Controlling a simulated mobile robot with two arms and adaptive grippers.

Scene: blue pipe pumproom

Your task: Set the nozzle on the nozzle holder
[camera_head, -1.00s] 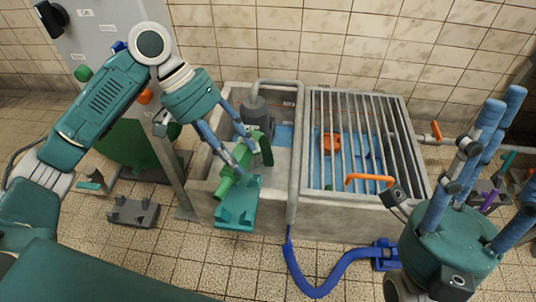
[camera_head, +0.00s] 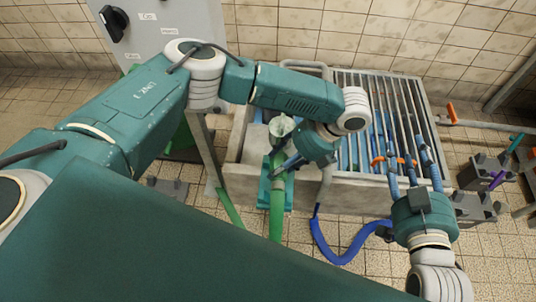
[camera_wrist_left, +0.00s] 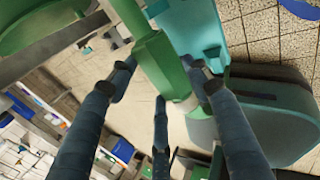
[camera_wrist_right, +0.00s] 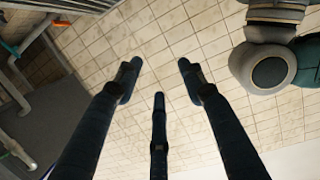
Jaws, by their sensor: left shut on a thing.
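The green nozzle (camera_head: 277,203) runs lengthwise in front of the basin, its pale flared end (camera_head: 281,127) toward the back. My left gripper (camera_head: 283,166) is shut on it. The left wrist view shows the green body (camera_wrist_left: 156,58) between the fingers (camera_wrist_left: 163,79). The teal nozzle holder (camera_head: 289,190) at the basin's front wall lies under or right behind the nozzle; it also shows in the left wrist view (camera_wrist_left: 190,25). I cannot tell whether they touch. My right gripper (camera_head: 412,160) is open and empty over the grate's front right; its fingers (camera_wrist_right: 160,75) have only tiles between them.
The stone basin (camera_head: 345,188) carries a metal grate (camera_head: 355,85). An orange handle (camera_head: 378,160) is close to my right gripper. A blue hose (camera_head: 335,256) lies on the floor in front. Grey stands (camera_head: 478,206) are at the right. A grey cabinet (camera_head: 165,30) stands at the back left.

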